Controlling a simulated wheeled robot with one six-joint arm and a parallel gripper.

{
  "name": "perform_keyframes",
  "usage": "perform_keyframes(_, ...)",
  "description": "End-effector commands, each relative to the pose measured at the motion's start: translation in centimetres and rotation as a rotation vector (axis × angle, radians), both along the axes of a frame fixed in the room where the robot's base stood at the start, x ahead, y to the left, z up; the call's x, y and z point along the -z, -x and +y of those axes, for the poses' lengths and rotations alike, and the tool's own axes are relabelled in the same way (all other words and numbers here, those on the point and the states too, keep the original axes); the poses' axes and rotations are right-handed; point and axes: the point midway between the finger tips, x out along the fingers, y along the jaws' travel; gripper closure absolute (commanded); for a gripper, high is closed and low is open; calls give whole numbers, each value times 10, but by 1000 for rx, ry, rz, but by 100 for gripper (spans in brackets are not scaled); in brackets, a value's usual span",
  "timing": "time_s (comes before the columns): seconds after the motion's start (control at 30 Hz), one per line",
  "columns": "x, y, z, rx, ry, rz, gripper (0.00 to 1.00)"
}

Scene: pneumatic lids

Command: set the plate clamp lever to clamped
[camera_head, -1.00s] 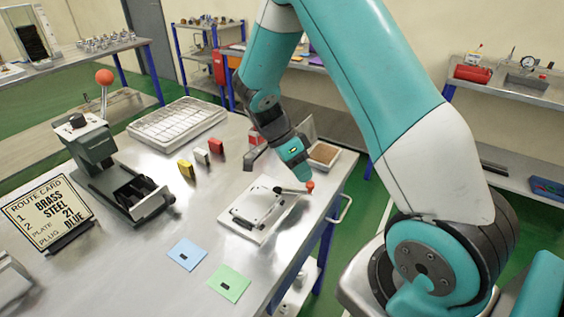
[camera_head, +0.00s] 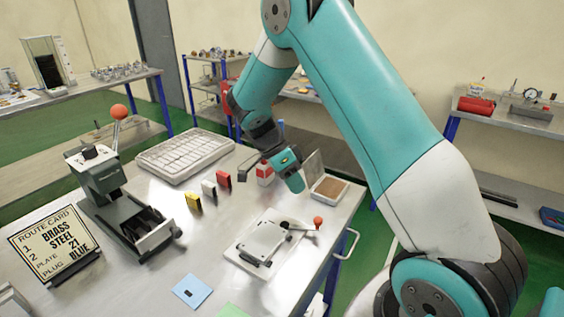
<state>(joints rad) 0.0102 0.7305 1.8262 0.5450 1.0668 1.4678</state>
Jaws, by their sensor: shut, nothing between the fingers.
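The plate clamp is a white plate fixture (camera_head: 262,243) on the metal bench. Its lever (camera_head: 300,227), tipped with a red-orange ball (camera_head: 318,223), lies low and points right from its pivot at the back right of the fixture. My gripper (camera_head: 249,164) is small and partly hidden by my wrist. It is shut and empty, in the air behind and left of the clamp, apart from the lever.
A taller lever press (camera_head: 100,180) stands at left beside a route card (camera_head: 55,245). Yellow, white and red blocks (camera_head: 208,188) stand behind the clamp. A wire tray (camera_head: 185,153), a red-and-white bottle (camera_head: 265,174) and an open box (camera_head: 330,188) are farther back. A blue card (camera_head: 191,291) lies in front.

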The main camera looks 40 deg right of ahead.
Motion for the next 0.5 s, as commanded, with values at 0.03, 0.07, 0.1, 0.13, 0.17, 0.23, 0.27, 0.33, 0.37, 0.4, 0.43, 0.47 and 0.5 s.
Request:
perform_keyframes(0.03,-7,-7,0,4,1,-5,100)
perform_keyframes(0.07,-13,-10,2,5,0,-6,100)
perform_keyframes(0.1,-20,-14,2,6,1,-5,100)
perform_keyframes(0.13,-25,-17,3,7,2,-4,100)
perform_keyframes(0.17,-30,-19,3,8,1,-3,100)
perform_keyframes(0.23,-40,-24,6,8,0,-2,100)
perform_keyframes(0.27,-43,-26,6,9,1,-1,100)
perform_keyframes(0.33,-48,-30,7,9,1,-1,100)
perform_keyframes(0.37,-50,-31,8,8,0,1,100)
perform_keyframes(0.4,-52,-32,9,9,0,1,100)
perform_keyframes(0.43,-53,-32,9,8,0,0,100)
perform_keyframes(0.47,-53,-33,9,8,0,0,100)
perform_keyframes(0.5,-54,-33,10,7,0,0,100)
